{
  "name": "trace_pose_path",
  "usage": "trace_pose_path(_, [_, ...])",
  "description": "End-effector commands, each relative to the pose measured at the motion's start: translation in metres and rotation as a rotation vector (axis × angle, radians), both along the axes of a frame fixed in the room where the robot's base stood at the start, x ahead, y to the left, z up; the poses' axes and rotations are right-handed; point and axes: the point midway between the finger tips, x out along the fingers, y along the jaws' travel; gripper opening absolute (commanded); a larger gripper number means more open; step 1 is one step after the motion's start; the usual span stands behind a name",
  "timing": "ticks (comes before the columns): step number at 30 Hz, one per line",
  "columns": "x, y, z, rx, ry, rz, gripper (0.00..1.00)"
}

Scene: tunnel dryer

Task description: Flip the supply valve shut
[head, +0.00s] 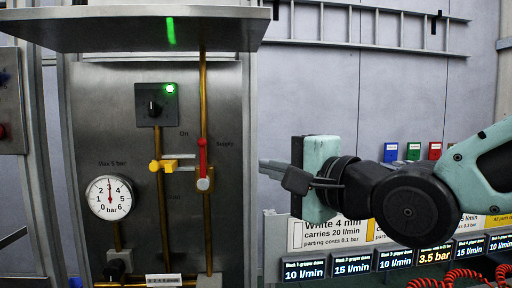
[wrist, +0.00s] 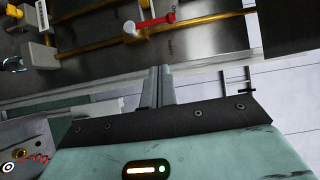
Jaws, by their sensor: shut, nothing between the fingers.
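The supply valve has a red lever (head: 203,156) that stands upright, in line with its brass pipe, above a pale round pivot (head: 204,184). The word Supply is printed beside it. In the wrist view the red lever (wrist: 158,21) lies along the pipe near the top, with its pivot (wrist: 130,28) at its left end. My gripper (head: 264,169) is shut and empty, to the right of the lever and apart from it, fingers pointing left. In the wrist view its closed fingers (wrist: 157,86) point up toward the lever, with a gap between.
A yellow valve (head: 157,165) with a sideways handle sits left of the supply pipe. A pressure gauge (head: 109,197) reads about 3 bar. A dark knob switch (head: 155,103) has a lit green lamp. A metal shelf (head: 150,30) overhangs the panel. Lit signs (head: 352,265) line the lower right.

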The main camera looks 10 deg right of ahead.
Motion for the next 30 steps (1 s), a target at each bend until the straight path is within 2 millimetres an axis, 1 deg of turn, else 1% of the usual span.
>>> trace_pose_path(3, [0.000, -0.001, 0.003, 0.017, -0.003, -0.001, 0.00])
trace_pose_path(14, [0.001, 0.000, 0.000, 0.014, -0.003, -0.001, 0.00])
trace_pose_path(22, [0.010, 0.005, -0.006, 0.014, -0.005, -0.003, 0.00])
trace_pose_path(30, [0.018, 0.010, -0.006, 0.015, -0.005, -0.004, 0.00])
